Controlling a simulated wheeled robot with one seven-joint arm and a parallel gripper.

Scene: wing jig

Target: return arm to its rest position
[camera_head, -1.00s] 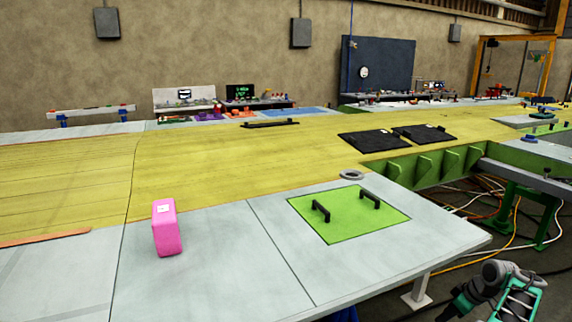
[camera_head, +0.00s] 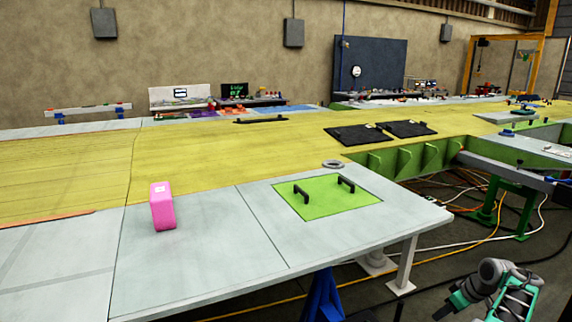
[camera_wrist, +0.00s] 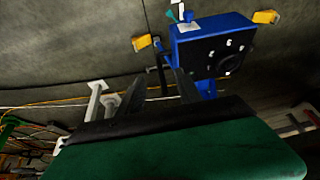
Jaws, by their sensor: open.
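My gripper (camera_wrist: 158,88) shows in the wrist view as two dark fingers standing apart beyond a dark green body, with nothing held between them. Past the fingers are the grey floor and a blue stand with a black face (camera_wrist: 218,52). In the head view, part of my grey and teal arm is folded at the lower right, clear of the table's front edge. I cannot make out the fingertips there.
A pink block (camera_head: 162,206) stands on the pale table edge (camera_head: 210,262). Right of it is a green panel with two black handles (camera_head: 327,204). Two black mats (camera_head: 357,135) lie on the yellow surface. Cables (camera_head: 470,245) cross the floor near a green stand at right.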

